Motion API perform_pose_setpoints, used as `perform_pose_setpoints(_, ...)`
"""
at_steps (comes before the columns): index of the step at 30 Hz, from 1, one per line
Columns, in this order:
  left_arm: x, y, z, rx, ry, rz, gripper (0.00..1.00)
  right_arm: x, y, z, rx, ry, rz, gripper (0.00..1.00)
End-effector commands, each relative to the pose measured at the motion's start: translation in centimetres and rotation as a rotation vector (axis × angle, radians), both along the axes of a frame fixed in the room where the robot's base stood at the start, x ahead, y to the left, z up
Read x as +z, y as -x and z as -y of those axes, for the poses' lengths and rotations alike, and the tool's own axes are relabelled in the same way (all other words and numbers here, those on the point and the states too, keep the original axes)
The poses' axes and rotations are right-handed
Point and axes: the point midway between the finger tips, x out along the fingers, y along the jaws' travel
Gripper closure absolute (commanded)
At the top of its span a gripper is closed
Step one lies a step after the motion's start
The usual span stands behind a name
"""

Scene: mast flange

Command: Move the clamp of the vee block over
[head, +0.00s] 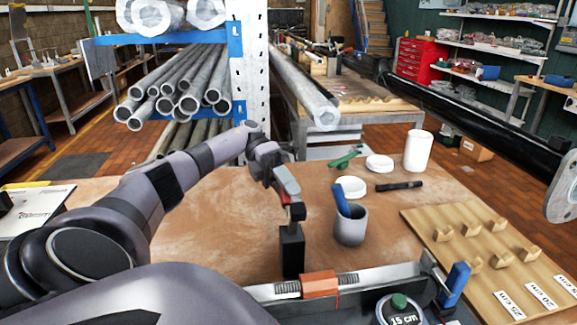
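A black upright block (292,252) stands on the brown bench behind a metal rail. A small red and dark piece (297,212) sits at its top; I take this to be the vee block with its clamp, but cannot be sure. My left gripper (284,182) reaches in from the left and is right at the top of this piece, touching or nearly so. Its fingers are small and overlap the piece, so I cannot tell whether they are closed on it. An orange block (320,284) sits on the threaded rail at the front. My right gripper is not in view.
A grey cup (350,226) with a blue-handled tool stands right of the block. White lids, a white jar (418,151) and a black marker (399,186) lie behind. A black pole with a flange (564,188) crosses the upper right.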

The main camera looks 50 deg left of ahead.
Motion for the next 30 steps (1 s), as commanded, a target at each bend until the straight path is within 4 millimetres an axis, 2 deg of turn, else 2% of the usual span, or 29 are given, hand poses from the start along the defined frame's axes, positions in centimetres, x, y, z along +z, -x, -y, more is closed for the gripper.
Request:
perform_pose_setpoints(8,0.0,0.0,0.0,0.003,0.004,-0.005,1.0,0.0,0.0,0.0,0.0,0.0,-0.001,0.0)
perform_pose_setpoints(9,0.0,0.0,0.0,0.003,0.004,-0.005,0.6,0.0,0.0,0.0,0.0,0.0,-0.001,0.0)
perform_pose_setpoints(10,0.0,0.0,0.0,0.003,0.004,-0.005,0.5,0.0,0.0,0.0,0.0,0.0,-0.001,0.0)
perform_pose_setpoints(19,0.0,0.0,0.0,0.0,0.002,-0.004,0.49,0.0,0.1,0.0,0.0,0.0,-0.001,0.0)
perform_pose_setpoints(22,0.6,0.0,0.0,0.0,0.001,-0.002,0.49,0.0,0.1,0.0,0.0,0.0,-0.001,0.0)
perform_pose_setpoints(26,2.6,0.0,0.0,0.0,-0.001,0.0,0.49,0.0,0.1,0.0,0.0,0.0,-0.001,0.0)
perform_pose_setpoints(30,5.9,0.0,0.0,0.0,-0.001,0.003,0.49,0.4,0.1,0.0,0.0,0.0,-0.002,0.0)
